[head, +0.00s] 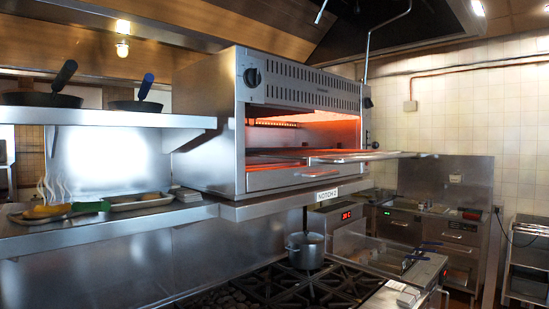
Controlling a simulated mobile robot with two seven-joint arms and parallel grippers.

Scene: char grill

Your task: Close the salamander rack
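The salamander (210,125) is a large stainless steel broiler on a steel shelf in the middle of the view. Its front faces right, and its open cavity glows orange inside. Its rack (365,156) is pulled out and sticks out past the front opening toward the right. A dark round knob (252,77) is at the upper left of the front. A steel tray or drawer front (285,178) shows below the rack. Neither of my grippers is in view.
A pot (306,249) stands on the black burner range (255,294) below. Two dark pans (40,99) with upright handles are on the upper left shelf. Steaming food (48,211) lies on the lower left shelf. Fryer-like units (440,228) stand at right. Open air surrounds the rack's outer end.

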